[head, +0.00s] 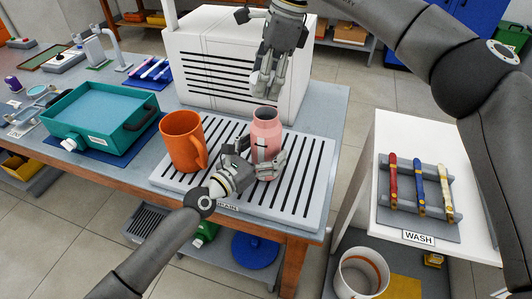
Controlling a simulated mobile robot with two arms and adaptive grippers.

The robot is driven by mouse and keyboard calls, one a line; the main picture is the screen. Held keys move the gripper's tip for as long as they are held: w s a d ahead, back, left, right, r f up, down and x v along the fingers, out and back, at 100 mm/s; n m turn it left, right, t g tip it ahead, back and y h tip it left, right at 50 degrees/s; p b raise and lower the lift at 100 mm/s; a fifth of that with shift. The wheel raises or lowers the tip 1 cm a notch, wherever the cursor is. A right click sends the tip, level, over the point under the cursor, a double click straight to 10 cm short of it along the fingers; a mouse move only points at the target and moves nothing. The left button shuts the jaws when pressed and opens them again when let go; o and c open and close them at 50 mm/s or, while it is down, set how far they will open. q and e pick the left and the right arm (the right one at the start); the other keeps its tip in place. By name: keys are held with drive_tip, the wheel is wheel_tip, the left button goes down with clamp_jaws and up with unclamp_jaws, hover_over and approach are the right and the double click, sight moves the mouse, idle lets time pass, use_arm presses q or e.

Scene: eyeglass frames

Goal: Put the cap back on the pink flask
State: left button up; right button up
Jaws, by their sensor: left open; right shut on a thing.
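The pink flask (266,128) stands upright on the slotted drain rack, its dark mouth uncovered. My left gripper (264,163) is open at the flask's lower body, with its fingers in front of and beside it. Whether they touch it I cannot tell. My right gripper (267,90) points down above the flask's mouth, with a gap between. It is shut on a small greyish piece that looks like the cap, mostly hidden by the fingers.
An orange mug (184,140) stands left of the flask on the drain rack (290,205). A white slatted box (210,45) stands behind. A teal tray (95,112) is at left.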

sight(266, 108)
use_arm(q)
drive_tip(key=shift+w+d, duration=0.15)
drive_tip(key=c, duration=1.5)
drive_tip(key=shift+c, duration=0.2)
use_arm(e)
drive_tip(key=shift+f, duration=2.45)
drive_tip(key=shift+f, duration=0.9)
drive_tip(key=shift+f, duration=0.55)
